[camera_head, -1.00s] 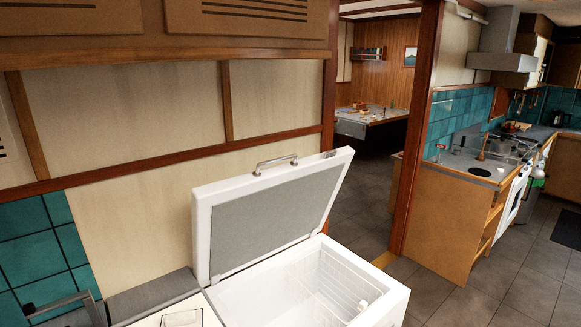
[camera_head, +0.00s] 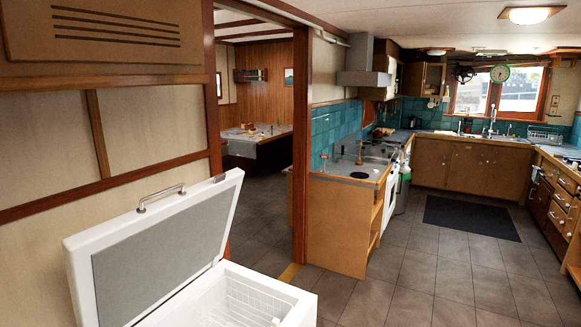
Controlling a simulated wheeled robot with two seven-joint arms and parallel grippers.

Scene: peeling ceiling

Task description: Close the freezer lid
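The white chest freezer (camera_head: 300,310) stands at the lower left of the head view, against the panelled wall. Its lid (camera_head: 215,200) is raised and tilted back, with a grey inner panel and a metal handle (camera_head: 161,197) on its upper edge. A wire basket (camera_head: 240,303) shows inside the open freezer. The lower part of the freezer is cut off by the picture's bottom edge. Neither of my grippers is in view.
A doorway (camera_head: 262,150) behind the freezer leads to a room with a table. A wooden counter (camera_head: 336,222) with a sink stands right of it. Open tiled floor (camera_head: 400,285) lies right of the freezer, with a dark mat (camera_head: 470,217) further back.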

